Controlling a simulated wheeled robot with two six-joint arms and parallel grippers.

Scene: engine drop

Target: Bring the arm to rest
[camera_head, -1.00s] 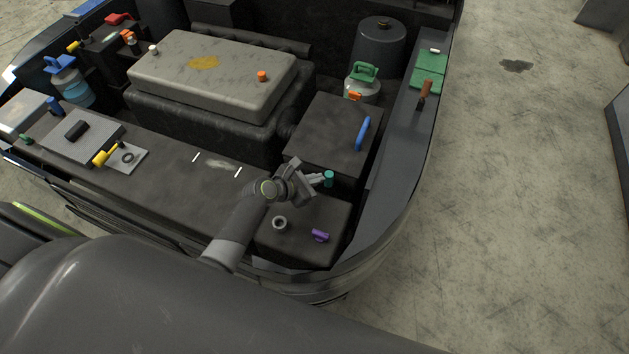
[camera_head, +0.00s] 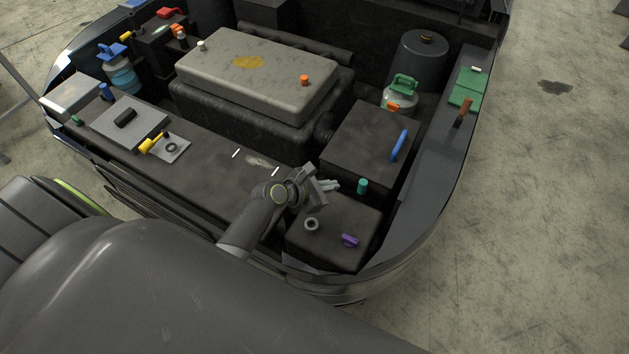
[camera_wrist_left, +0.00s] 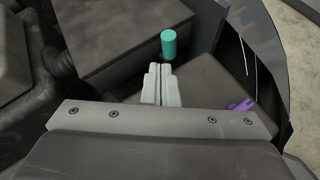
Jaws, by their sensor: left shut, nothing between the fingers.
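My left gripper (camera_head: 328,186) is over the front right part of the engine bay, near the dark front box (camera_head: 335,232). In the left wrist view its two pale fingers (camera_wrist_left: 161,86) are together with nothing between them. A teal cylinder (camera_head: 362,186) stands just beyond and to the right of the fingertips, and it also shows in the left wrist view (camera_wrist_left: 168,43). The gripper appears apart from it. My right gripper is not in view.
A grey ring (camera_head: 311,224) and a purple piece (camera_head: 349,240) lie on the front box. A larger box with a blue handle (camera_head: 398,146) stands behind. The engine cover (camera_head: 258,78) is at the back. Bare floor (camera_head: 550,200) lies to the right.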

